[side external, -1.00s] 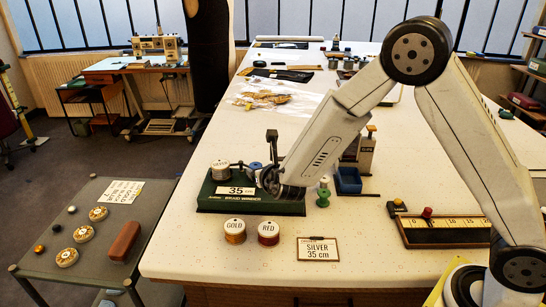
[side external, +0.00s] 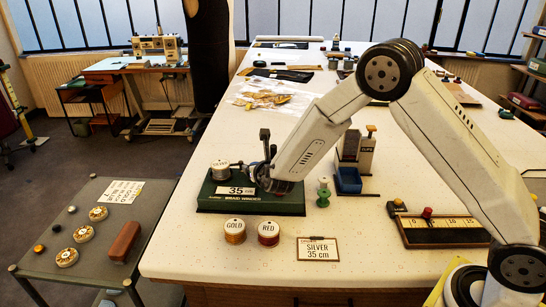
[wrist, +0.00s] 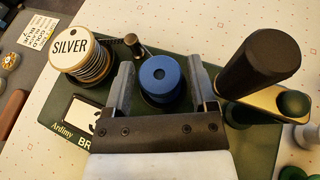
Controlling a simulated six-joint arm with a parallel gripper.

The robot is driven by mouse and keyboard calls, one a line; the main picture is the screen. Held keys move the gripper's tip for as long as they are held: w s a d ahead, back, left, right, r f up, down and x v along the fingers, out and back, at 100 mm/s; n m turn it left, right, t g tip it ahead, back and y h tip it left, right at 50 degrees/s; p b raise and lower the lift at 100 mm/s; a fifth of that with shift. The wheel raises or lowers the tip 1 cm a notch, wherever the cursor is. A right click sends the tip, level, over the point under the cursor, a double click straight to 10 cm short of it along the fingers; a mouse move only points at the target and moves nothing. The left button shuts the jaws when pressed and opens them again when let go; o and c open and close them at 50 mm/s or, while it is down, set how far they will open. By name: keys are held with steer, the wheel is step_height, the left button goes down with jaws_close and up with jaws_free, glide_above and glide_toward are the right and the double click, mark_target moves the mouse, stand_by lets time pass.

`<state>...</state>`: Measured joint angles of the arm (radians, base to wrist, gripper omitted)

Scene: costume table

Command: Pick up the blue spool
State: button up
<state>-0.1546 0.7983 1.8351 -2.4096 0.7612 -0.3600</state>
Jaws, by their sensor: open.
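The blue spool (wrist: 160,76) stands on the green braid winder, between the two open fingers of my gripper (wrist: 160,85) in the wrist view. A gap shows on each side of the spool, so the fingers look apart from it. In the side view my gripper (side external: 262,178) is down over the winder (side external: 235,206), and my arm largely hides the blue spool there. The silver-labelled spool (wrist: 82,52) stands on the winder to the left of my left finger.
A black-handled crank (wrist: 258,65) rises close to the right finger. Gold (side external: 234,232) and red (side external: 268,233) spools stand in front of the winder. A green spool (side external: 323,193) and blue bin (side external: 348,181) stand to the right. A card (side external: 318,248) reads "SILVER 35 cm".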

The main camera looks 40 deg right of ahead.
steer(key=shift+w+d+f, duration=0.1)
steer(key=shift+w, duration=0.15)
stand_by(0.3)
jaws_close()
steer(key=shift+r, duration=5.05)
